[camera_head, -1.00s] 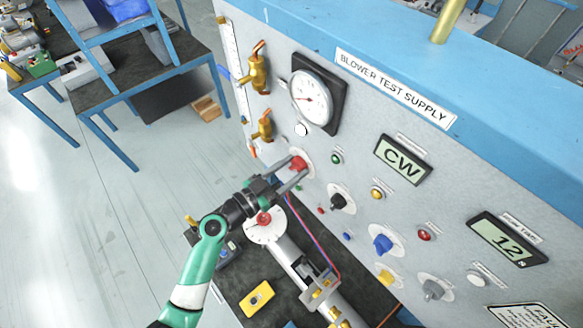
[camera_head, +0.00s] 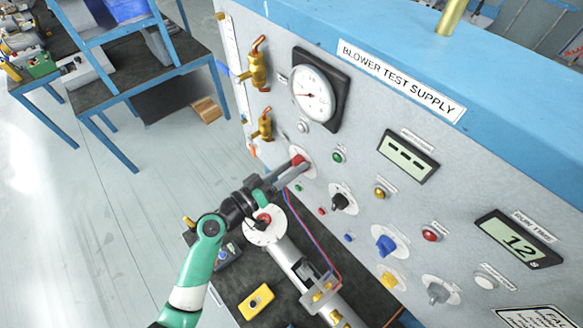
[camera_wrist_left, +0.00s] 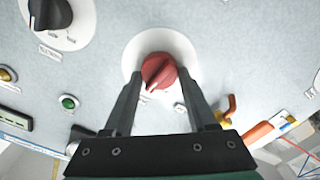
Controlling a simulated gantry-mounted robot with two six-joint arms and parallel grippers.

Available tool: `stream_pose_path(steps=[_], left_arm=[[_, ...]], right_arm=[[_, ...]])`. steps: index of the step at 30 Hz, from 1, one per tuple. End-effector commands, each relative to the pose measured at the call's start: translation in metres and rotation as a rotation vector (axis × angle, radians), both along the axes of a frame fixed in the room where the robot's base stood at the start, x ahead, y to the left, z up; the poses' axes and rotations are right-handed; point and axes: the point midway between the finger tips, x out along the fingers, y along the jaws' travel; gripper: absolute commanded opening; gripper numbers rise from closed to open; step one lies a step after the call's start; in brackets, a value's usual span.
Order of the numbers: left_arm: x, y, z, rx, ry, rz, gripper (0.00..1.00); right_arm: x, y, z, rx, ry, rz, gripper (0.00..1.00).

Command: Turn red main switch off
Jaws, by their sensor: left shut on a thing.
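The red main switch (camera_head: 298,160) is a round red knob on a white disc, on the grey front panel below the gauge. It also shows in the left wrist view (camera_wrist_left: 158,71), between the fingertips, with a pointer mark at its lower left edge. My left gripper (camera_head: 295,165) is shut on the red knob, one finger on each side. It also shows in the left wrist view (camera_wrist_left: 160,76). The panel display (camera_head: 408,156) shows dashes. The small lamp (camera_head: 303,126) below the gauge looks grey and unlit. My right gripper is not in view.
The panel carries a black knob (camera_head: 340,202), a blue knob (camera_head: 386,244), a green button (camera_head: 338,157) and brass valves (camera_head: 258,70) near the gripper. A yellow box (camera_head: 256,301) lies on the dark bench.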

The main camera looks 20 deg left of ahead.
Motion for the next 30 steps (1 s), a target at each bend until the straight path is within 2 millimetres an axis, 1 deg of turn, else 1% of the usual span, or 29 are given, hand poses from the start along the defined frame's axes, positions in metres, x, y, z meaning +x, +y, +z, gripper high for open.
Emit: stream_pose_path(steps=[18,24,30], left_arm=[[0.001,0.002,0.000,-0.532,0.238,0.000,0.02],[0.001,0.002,-0.001,-0.679,0.304,0.001,0.02],[0.001,0.002,-0.002,-0.785,0.350,0.001,0.02]], right_arm=[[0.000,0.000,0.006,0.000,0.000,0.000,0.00],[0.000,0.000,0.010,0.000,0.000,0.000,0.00],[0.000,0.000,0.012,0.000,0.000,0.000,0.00]])
